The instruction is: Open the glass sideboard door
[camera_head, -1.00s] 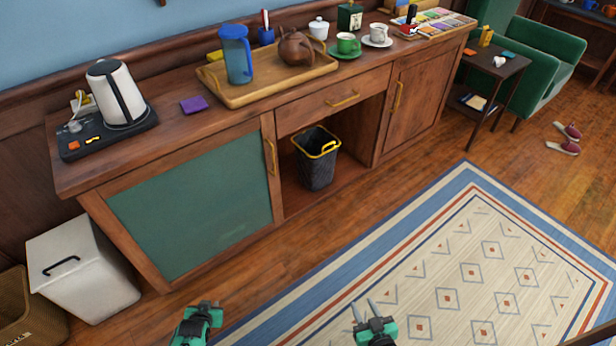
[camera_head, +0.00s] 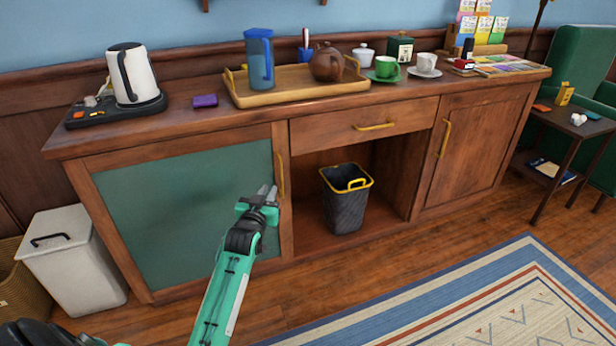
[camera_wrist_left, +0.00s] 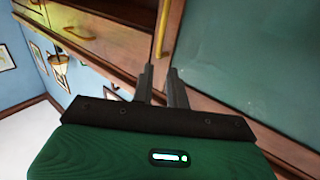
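The glass sideboard door (camera_head: 180,215) is shut, a green pane in a wood frame at the left of the sideboard. Its upright gold handle (camera_head: 281,175) is on the door's right side. My left gripper (camera_head: 267,191) is in front of the door, just left of the handle's lower end. In the left wrist view the gripper (camera_wrist_left: 160,82) has its two fingers apart with nothing between them. The handle (camera_wrist_left: 162,28) lies beyond the fingertips there, and the green pane (camera_wrist_left: 235,50) is to the right. My right gripper does not show now.
A black bin (camera_head: 346,203) stands in the open bay right of the door. A white lidded box (camera_head: 72,265) stands at the left. A tray (camera_head: 300,88) and a kettle (camera_head: 131,75) are on top. The floor in front is clear, with a rug (camera_head: 470,305).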

